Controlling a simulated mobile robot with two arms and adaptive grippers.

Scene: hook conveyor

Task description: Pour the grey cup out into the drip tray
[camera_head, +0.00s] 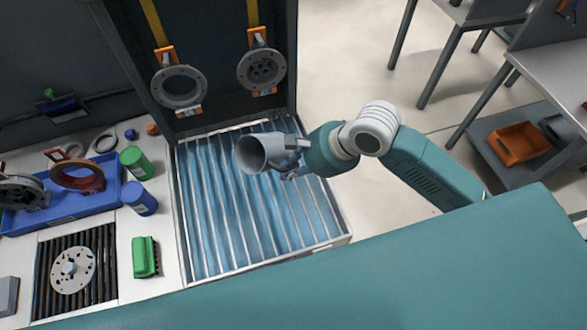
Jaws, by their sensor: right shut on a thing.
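The grey cup (252,154) is held above the drip tray, tipped on its side with its open mouth facing left and toward me. My right gripper (289,158) is shut on the cup from its right side. No liquid stream shows coming from the cup. The drip tray (335,240) is a wide tray with pale slats over a blue bottom, lying below the cup. My left gripper is not in view.
Two round metal parts (179,88) hang on yellow straps behind the tray. To the left are a blue bin (60,212), a green can (136,163), a blue can (139,198), a green block (145,257) and a black ribbed mat (105,240) with a metal disc.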

